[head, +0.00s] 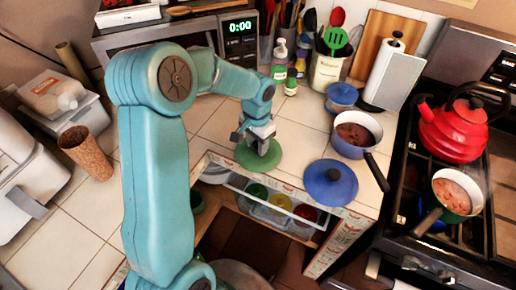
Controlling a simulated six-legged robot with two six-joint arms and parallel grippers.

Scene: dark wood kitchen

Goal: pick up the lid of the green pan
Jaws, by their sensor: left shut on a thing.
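The green lid (275,161) is a round disc on the white tiled counter near its front inner corner. My left gripper (259,138) reaches down over the middle of the lid and is shut on its knob, which the fingers mostly hide. I cannot tell whether the lid touches the counter. A pan with a green outside (452,217) and reddish-brown food stands on the stove at the right, uncovered. My right gripper is not in view.
A blue lid (330,184) lies on the counter to the right, near a blue pan (352,143) with food. A red kettle (452,133) stands on the stove. Bottles, a utensil holder (326,72) and a paper roll (389,70) stand behind. An open drawer (270,207) lies below the counter edge.

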